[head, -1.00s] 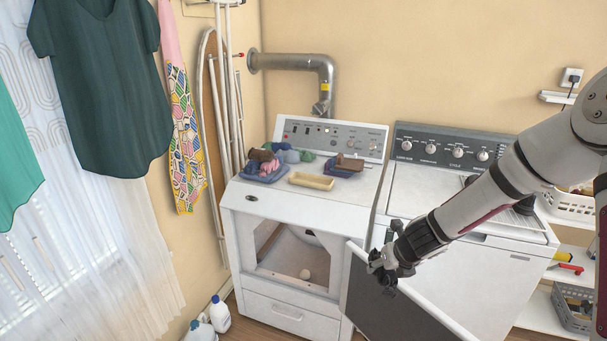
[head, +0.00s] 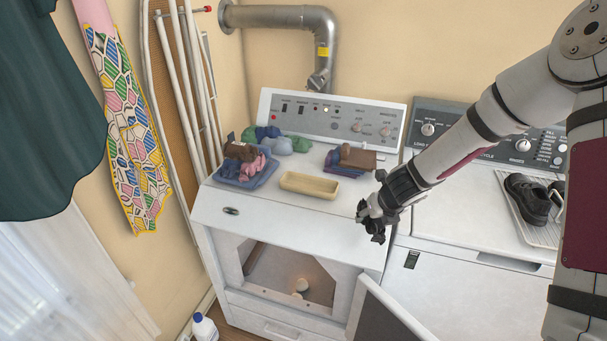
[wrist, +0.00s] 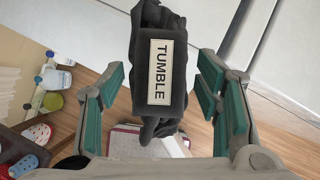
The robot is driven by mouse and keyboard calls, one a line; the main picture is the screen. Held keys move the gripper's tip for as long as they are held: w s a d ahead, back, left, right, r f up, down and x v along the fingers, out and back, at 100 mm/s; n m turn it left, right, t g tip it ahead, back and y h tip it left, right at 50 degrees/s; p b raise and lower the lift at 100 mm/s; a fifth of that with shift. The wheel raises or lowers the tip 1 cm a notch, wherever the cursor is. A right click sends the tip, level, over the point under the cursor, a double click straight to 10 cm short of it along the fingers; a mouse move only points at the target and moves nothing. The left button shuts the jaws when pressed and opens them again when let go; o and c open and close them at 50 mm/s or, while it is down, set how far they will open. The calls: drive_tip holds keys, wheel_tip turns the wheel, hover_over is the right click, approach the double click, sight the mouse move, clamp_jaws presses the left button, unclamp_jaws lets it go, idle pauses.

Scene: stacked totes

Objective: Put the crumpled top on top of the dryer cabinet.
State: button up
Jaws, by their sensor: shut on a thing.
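The crumpled top (wrist: 178,100) is a dark grey bunched piece with a pale label reading TUMBLE. In the wrist view it lies between the teal-padded fingers of my gripper (wrist: 163,100), which is shut on it. In the head view my gripper (head: 371,221) is at the front right edge of the dryer cabinet, around the height of its top; the held top cannot be told apart from the dark fingers there. The dryer cabinet (head: 300,226) is the white machine on the left, with a control panel behind its top and its front opening uncovered.
On the cabinet top are a blue tray (head: 229,182) of cloths, an empty yellow tray (head: 309,185) and a purple-blue pile (head: 347,164). The front strip and right side of the top are clear. The open door (head: 385,315) juts forward. A washer (head: 470,205) stands right.

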drive_tip(key=w, duration=0.4)
drive_tip(key=w+b, duration=0.1)
drive_tip(key=w, duration=0.2)
drive_tip(key=shift+w+a+f, duration=0.1)
drive_tip(key=shift+a+f, duration=0.15)
drive_tip(key=shift+f, duration=0.1)
drive_tip(key=w, duration=0.5)
drive_tip(key=w+b, duration=0.1)
drive_tip(key=w, duration=0.2)
drive_tip(key=shift+w+a+f, duration=0.2)
drive_tip(key=shift+w+f, duration=0.25)
drive_tip(key=shift+f, duration=0.2)
wheel_tip(320, 180, down, 2)
drive_tip(key=shift+p, duration=0.6)
drive_tip(key=shift+f, duration=0.45)
drive_tip(key=o, duration=1.3)
